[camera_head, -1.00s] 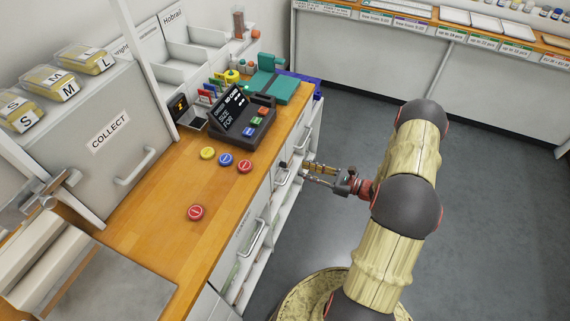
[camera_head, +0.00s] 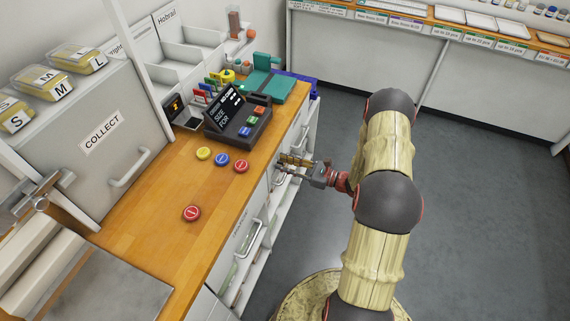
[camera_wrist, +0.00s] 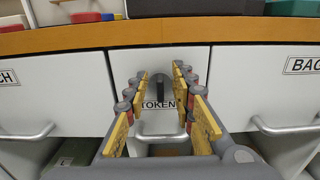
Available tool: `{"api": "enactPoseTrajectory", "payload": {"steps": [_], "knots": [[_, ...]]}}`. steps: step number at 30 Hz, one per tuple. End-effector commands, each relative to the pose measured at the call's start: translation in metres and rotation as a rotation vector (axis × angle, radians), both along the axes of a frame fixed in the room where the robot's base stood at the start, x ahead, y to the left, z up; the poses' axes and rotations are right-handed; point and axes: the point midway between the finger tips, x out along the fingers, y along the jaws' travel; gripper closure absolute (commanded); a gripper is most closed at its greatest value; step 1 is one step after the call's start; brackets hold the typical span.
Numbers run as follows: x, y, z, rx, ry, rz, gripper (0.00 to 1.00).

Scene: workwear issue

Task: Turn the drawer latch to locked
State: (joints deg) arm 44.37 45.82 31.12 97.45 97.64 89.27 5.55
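The latch (camera_wrist: 160,86) is a small dark upright knob on the white front of the drawer marked TOKEN (camera_wrist: 133,63). My gripper (camera_wrist: 160,72) is open, its yellow-padded fingers pointing at the drawer front. In the wrist view the latch shows between the two fingertips, with a gap on both sides. I cannot tell how deep the tips reach around it. The drawer looks shut, and its handle (camera_wrist: 160,137) is below the latch, partly hidden by my gripper. In the head view my gripper (camera_head: 284,165) is at the counter's front, and the latch is hidden.
Drawers with handles (camera_wrist: 28,132) and (camera_wrist: 285,127) flank the TOKEN drawer. The wooden counter edge (camera_wrist: 90,37) runs just above. On the counter are a dark terminal (camera_head: 238,120) and several coloured buttons (camera_head: 191,213). The grey floor (camera_head: 470,190) beside my arm is clear.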

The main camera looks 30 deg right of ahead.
Motion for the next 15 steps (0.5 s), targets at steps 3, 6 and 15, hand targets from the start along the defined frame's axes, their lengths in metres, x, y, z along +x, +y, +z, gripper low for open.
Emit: {"api": "enactPoseTrajectory", "payload": {"steps": [3, 6, 15], "knots": [[-0.0002, 0.0000, -0.0001, 0.000, 0.000, 0.000, 0.83], [-0.0002, 0.0000, -0.0001, 0.000, 0.000, 0.000, 0.88], [-0.0003, -0.0001, -0.0002, 0.000, 0.000, 0.000, 1.00]]}}
